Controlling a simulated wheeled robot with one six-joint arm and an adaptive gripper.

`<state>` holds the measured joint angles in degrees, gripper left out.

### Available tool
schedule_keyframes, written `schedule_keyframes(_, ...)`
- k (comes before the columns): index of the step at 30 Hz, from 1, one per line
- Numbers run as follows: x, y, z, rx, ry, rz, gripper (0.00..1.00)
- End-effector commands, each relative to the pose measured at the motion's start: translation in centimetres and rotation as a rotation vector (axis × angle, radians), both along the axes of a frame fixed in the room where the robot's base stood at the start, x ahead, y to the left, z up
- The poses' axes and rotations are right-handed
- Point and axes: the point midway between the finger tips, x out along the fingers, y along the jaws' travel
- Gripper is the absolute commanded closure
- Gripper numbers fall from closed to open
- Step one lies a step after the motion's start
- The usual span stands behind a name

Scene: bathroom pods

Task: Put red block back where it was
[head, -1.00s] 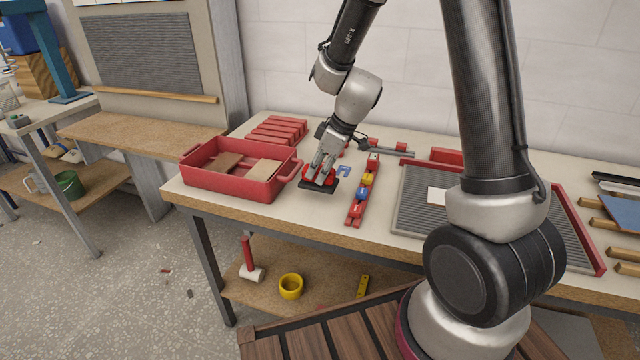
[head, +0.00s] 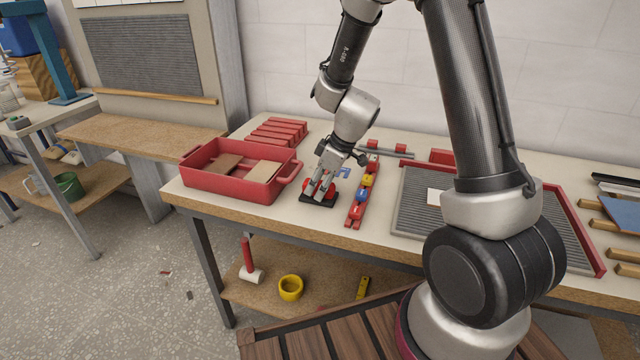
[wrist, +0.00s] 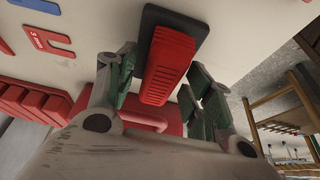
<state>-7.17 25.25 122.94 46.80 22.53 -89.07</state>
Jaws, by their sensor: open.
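The red block (wrist: 170,65) is ridged and has a flat black base (wrist: 205,25). In the wrist view it lies between the two fingers of my gripper (wrist: 163,72), with a gap visible at the right finger. My gripper is open around it. In the head view my gripper (head: 319,191) is low over the worktable, and the black base (head: 312,202) shows under the fingers near the front edge. The fingers hide most of the red block there. The base appears to rest on the tabletop.
A red tray (head: 228,185) with wooden pieces stands just left. A red rack (head: 355,215) with coloured blocks is close on the right, with a blue U-shaped piece (head: 344,172) beside it. Several red bars (head: 275,133) lie behind. A grey ridged mat (head: 420,205) is farther right.

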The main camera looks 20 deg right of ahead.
Motion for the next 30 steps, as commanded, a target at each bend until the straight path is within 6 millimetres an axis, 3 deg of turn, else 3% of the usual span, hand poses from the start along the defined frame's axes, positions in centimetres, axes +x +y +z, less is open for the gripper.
schedule_keyframes(8,-0.3,-0.5,1.8,0.001,-0.004,0.0,0.48)
schedule_keyframes(21,-2.4,-3.3,10.0,0.001,-0.003,-0.001,0.48)
schedule_keyframes(30,-3.0,-3.9,11.7,0.0,0.0,-0.009,0.48)
